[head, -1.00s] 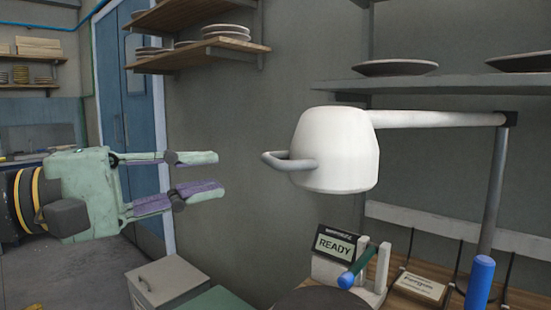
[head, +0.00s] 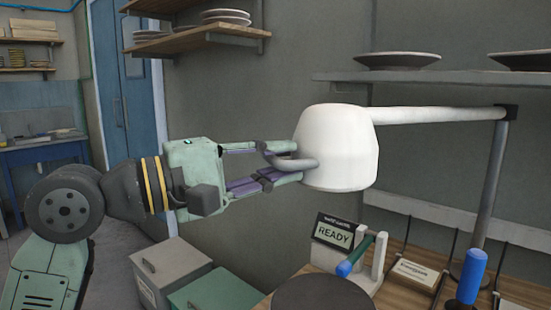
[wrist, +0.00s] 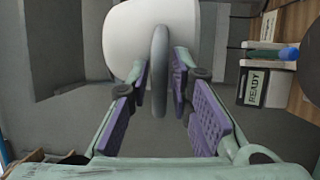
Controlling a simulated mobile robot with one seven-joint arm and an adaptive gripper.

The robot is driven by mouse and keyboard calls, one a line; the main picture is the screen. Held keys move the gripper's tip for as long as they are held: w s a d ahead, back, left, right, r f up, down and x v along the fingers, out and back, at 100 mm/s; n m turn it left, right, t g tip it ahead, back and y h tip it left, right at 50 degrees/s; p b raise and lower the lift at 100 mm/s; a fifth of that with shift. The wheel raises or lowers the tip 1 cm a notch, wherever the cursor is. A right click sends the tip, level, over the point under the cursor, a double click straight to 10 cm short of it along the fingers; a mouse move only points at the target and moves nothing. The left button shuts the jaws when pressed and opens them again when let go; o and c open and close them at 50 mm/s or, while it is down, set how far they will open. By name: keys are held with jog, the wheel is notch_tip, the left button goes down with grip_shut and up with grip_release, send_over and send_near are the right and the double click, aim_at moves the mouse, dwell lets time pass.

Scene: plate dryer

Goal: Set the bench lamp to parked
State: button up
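The bench lamp has a white shade (head: 340,148) on a white horizontal arm (head: 430,115), joined to an upright grey post (head: 490,195) at the right. A grey loop handle (head: 303,164) sticks out from the shade's left side. My gripper (head: 284,163) reaches in from the left with its fingers either side of the handle. In the wrist view my gripper (wrist: 160,78) is open, and the handle (wrist: 159,70) stands between the purple pads with a gap on both sides. The shade (wrist: 125,40) lies just beyond the fingertips.
A READY display (head: 333,235) and a blue-handled lever (head: 350,262) stand on the bench below the lamp, near a dark round disc (head: 323,295). A shelf with plates (head: 398,61) runs above the lamp arm. Bins (head: 172,268) stand at lower left.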

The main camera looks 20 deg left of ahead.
jog(key=shift+c, duration=0.5)
grip_shut()
